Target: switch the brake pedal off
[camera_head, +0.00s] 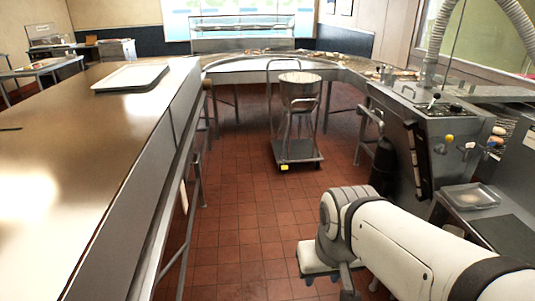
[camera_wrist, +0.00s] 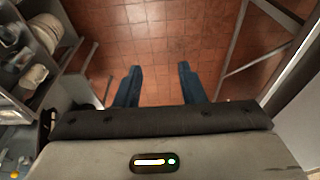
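A wheeled metal cart (camera_head: 297,149) with a round bowl-like vessel (camera_head: 299,84) on top stands on the red tile floor, in the middle of the head view. A small yellow piece (camera_head: 284,167) sits low at the front edge of its base; it may be the brake pedal, but its on or off position is too small to tell. My gripper (camera_wrist: 159,68) shows two blue fingers spread apart with only floor between them. In the head view my arm reaches in from the lower right, well in front of the cart. The pedal does not show clearly in the wrist view.
A long steel table (camera_head: 75,150) with a white tray (camera_head: 131,77) runs along the left. A machine (camera_head: 436,150) with knobs and a hose stands at the right, with a dark cylinder (camera_head: 383,165) beside it. The tile floor (camera_head: 240,225) between them is clear.

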